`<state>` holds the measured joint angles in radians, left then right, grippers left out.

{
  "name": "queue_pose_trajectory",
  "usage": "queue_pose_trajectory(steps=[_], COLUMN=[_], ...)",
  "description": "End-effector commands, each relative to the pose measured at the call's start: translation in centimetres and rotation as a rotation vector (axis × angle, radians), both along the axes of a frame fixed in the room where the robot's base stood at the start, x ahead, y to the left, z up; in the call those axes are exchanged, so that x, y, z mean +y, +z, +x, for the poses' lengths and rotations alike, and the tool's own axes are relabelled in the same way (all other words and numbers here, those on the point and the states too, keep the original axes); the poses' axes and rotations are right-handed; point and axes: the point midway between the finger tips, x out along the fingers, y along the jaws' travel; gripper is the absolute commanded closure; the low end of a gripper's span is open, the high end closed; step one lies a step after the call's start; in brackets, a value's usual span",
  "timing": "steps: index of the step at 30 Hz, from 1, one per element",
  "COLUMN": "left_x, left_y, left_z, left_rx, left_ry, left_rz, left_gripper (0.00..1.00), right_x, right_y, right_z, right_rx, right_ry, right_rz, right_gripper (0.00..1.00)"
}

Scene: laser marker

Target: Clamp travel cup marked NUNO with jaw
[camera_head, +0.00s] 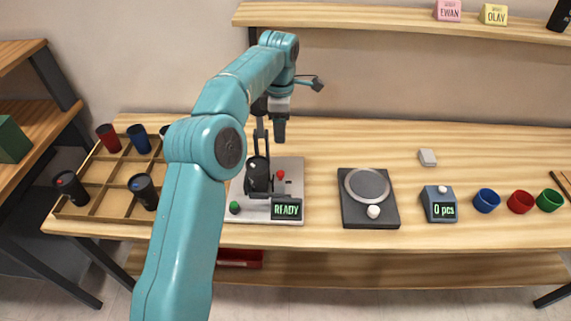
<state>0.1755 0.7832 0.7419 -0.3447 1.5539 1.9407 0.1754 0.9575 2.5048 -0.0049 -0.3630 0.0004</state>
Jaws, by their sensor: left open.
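The laser marker (292,166) is a white plate with a green button, a red knob and a display reading READY. My left gripper (270,138) is open and points down, above and behind the cup. Its fingers overlap dark parts of the marker in the picture, so contact is unclear. My right gripper is out of view.
A wooden compartment tray (105,207) at the left holds several dark, red and blue cups. Right of the marker are a round-plate scale (367,205), a counter reading 0 pcs (440,204) and small coloured bowls (487,201). Bench behind the scale is clear.

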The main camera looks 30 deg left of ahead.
Motion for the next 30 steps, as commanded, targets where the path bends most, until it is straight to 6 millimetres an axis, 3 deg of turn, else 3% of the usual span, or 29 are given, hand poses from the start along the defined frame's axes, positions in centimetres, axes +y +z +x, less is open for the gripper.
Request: queue_pose_trajectory(steps=[5,21,30], left_x=[0.0,-0.1,-0.2], left_y=[-2.0,-13.8,-16.2], left_z=[-0.6,-0.7,-0.3], left_rx=[0.002,0.003,0.0], left_ry=[0.001,0.0,0.0], left_rz=[0.0,-0.001,0.0], left_gripper=[0.47,0.47,0.47], right_x=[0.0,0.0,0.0], right_y=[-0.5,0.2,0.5], right_z=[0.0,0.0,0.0], right_rx=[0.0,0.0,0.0], right_ry=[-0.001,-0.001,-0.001], right_rz=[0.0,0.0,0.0], right_gripper=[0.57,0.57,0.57])
